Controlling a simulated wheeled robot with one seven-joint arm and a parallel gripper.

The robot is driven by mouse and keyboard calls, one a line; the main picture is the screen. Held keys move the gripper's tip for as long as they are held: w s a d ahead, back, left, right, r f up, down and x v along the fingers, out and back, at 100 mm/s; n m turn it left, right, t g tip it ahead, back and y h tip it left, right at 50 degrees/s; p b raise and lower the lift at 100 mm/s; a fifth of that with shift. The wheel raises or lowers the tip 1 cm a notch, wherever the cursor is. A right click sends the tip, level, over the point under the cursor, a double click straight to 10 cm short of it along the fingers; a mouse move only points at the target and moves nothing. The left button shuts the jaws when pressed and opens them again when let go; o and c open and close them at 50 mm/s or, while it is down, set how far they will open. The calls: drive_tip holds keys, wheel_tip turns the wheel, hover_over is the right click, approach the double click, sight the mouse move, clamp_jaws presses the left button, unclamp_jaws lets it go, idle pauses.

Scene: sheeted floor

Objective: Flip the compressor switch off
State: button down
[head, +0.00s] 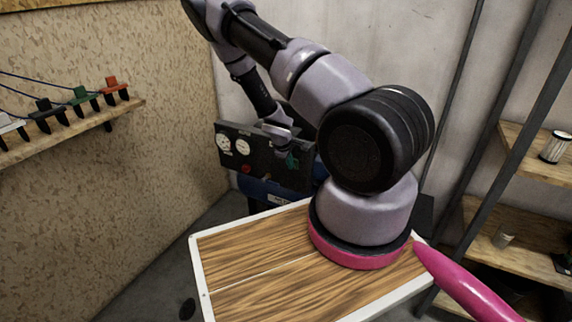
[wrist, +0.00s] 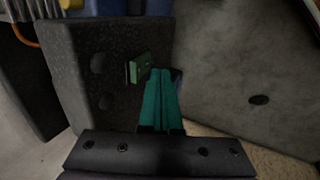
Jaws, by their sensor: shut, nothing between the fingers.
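The compressor (head: 232,166) stands against the back wall, with a dark front panel, two white gauges and a red knob. In the wrist view its dark panel (wrist: 88,40) fills the left, with a small green switch (wrist: 140,68) standing out from it. My gripper (head: 291,161) is at the right part of the panel. In the wrist view my gripper's teal fingers (wrist: 163,74) are together and empty, with the tips just right of the switch. I cannot tell whether they touch it. The switch cannot be made out clearly in the head view.
The compressor's blue tank (head: 256,190) is under the panel. A shelf (head: 70,130) with several coloured clamps is on the left wall. Wooden shelves (head: 520,215) on dark posts are at right. My arm covers part of the compressor's right side.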

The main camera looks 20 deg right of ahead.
drive_tip(key=shift+w+d+r, duration=0.1)
drive_tip(key=shift+w+d, duration=0.35)
drive_tip(key=shift+w+d+r, duration=0.1)
drive_tip(key=shift+w+d, duration=0.05)
drive_tip(key=shift+d, duration=0.2)
drive_tip(key=shift+r, duration=0.8)
drive_tip(key=shift+a, duration=0.1)
